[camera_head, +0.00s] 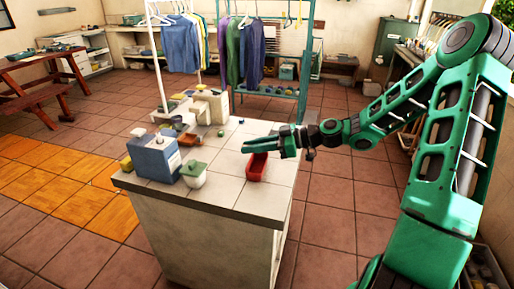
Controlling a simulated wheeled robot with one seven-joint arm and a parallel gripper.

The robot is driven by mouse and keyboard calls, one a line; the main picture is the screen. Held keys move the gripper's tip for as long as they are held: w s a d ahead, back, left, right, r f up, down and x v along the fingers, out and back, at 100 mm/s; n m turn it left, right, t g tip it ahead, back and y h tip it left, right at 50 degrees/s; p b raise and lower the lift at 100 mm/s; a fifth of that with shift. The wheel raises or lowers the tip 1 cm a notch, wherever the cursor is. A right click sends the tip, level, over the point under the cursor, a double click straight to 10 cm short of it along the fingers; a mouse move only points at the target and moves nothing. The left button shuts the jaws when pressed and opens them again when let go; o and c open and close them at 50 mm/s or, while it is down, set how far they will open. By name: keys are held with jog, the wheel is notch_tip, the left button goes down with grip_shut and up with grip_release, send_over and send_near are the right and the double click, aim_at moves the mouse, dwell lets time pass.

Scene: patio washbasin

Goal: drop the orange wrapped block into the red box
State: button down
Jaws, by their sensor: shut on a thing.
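The red box (257,170) is a small open tray on the tiled counter top, near its right side. My gripper (248,147) reaches in from the right, its green fingers just above the far end of the red box. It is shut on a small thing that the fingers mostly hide. I cannot make out its colour, so I cannot tell whether it is the orange wrapped block. A small reddish-brown item (188,139) lies on the counter left of the gripper; its kind is too small to tell.
The counter (225,199) also bears a blue dispenser (154,158), a white jar with a green lid (194,174) and a pale basin fixture (208,106) at the back. Clothes racks stand behind. Bare counter lies in front of the box, and open floor lies left.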

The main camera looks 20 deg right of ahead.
jog(key=shift+m+t+h, duration=0.3)
jog(key=shift+m+t, duration=0.1)
jog(key=shift+t, duration=0.1)
jog(key=shift+w+d+f, duration=0.1)
jog(key=shift+d+f, duration=0.4)
jog(key=shift+f, duration=0.65)
jog(key=shift+w+d+f, duration=0.1)
jog(key=shift+d+f, duration=0.4)
jog(key=shift+f, duration=0.65)
jog(key=shift+w+d+f, duration=0.1)
jog(key=shift+d+f, duration=0.4)
jog(key=shift+f, duration=0.65)
jog(key=c, duration=1.5)
grip_release()
jog(key=shift+c, duration=0.2)
jog(key=v, duration=1)
jog(key=shift+d, duration=0.3)
